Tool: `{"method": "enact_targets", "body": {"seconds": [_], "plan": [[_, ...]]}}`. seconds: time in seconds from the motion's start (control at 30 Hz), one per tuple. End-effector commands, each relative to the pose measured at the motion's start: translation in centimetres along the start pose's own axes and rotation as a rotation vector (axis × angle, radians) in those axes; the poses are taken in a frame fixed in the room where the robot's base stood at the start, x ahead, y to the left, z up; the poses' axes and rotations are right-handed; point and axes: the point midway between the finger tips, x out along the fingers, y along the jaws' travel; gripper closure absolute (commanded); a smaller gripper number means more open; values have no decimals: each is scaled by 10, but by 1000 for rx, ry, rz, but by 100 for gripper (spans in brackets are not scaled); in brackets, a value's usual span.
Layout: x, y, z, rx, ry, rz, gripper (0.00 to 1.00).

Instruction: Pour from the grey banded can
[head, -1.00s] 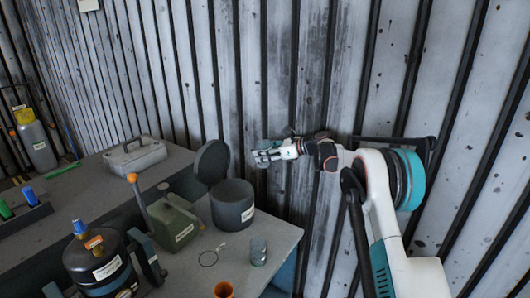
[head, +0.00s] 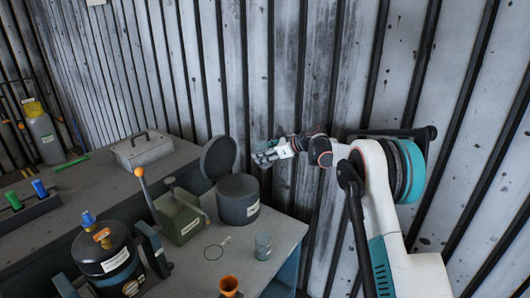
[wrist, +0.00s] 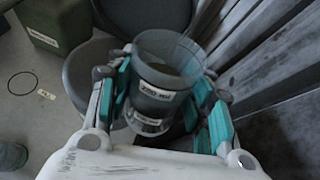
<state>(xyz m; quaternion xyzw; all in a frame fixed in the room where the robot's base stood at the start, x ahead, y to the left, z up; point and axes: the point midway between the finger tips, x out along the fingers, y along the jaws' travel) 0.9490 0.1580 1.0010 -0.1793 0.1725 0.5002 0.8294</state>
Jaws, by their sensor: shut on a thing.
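My gripper (wrist: 168,80) is shut on a grey, see-through can (wrist: 168,95) with a pale label band, in the wrist view. The teal finger pads press on its two sides. Its open mouth faces the camera; I cannot tell what is inside. In the head view my gripper (head: 264,157) is held out in front of the ribbed wall, behind and right of the lidded dark pot, and the can there is too small to make out clearly. A clear grey cup (head: 263,247) stands upright on the table, apart from my gripper.
The dark pot (head: 238,203) has its round lid (head: 218,157) raised behind it. A green box with a lever (head: 180,217), an orange cup (head: 229,286) and a dark canister (head: 104,262) stand on the table (head: 283,236). A ring (head: 214,252) lies flat there.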

Motion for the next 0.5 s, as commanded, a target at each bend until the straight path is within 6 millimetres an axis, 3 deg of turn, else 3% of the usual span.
{"method": "enact_targets", "body": {"seconds": [0.5], "plan": [[16, 10, -2, -48, 74, -14, 81]]}}
